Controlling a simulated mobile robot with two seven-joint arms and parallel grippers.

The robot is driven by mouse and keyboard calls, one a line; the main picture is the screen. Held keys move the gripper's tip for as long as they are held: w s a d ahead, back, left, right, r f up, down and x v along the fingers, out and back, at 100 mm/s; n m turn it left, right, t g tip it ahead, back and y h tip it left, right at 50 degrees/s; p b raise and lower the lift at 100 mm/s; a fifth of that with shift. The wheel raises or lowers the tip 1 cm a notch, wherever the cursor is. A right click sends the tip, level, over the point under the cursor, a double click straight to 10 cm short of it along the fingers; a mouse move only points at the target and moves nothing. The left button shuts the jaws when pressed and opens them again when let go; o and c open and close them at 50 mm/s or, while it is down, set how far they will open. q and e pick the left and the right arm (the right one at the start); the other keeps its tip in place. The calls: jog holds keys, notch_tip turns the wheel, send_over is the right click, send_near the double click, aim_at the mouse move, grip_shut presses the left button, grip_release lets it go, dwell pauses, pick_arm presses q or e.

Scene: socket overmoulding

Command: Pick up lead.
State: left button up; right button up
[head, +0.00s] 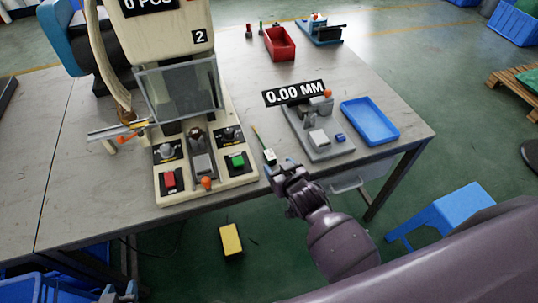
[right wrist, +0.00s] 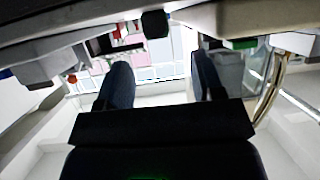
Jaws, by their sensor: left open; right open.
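A small lead (head: 269,157) with a pale block-like end and a thin dark-and-yellow stem lies on the table between the moulding press and the gauge stand. My right gripper (head: 286,170) is just in front of it, near the table's front edge, and appears apart from it. In the right wrist view its two dark fingers (right wrist: 163,80) are spread with nothing between them. I cannot make out the lead in that view. My left gripper (head: 118,292) shows only in part at the bottom left of the head view, low and away from the lead; it is open.
The press (head: 205,185) with red and green buttons stands left of the lead. The gauge stand (head: 318,140) and a blue tray (head: 370,122) are to the right. A red bin (head: 280,43) is at the back. A yellow block (head: 230,239) is below the table edge.

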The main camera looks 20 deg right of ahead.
aim_at(269, 153)
jog(key=shift+r+b+x, duration=0.15)
jog(key=shift+b+x, duration=0.15)
jog(key=shift+x, duration=1.9)
jog(key=shift+r+b+x, duration=0.1)
jog(key=shift+b+x, duration=0.2)
jog(key=shift+x, duration=1.95)
jog(key=shift+w+d, duration=0.1)
jog(key=shift+d, duration=0.05)
jog(key=shift+c, duration=0.3)
jog(key=c, duration=0.9)
jog(key=shift+r, duration=0.1)
jog(key=shift+c, duration=0.2)
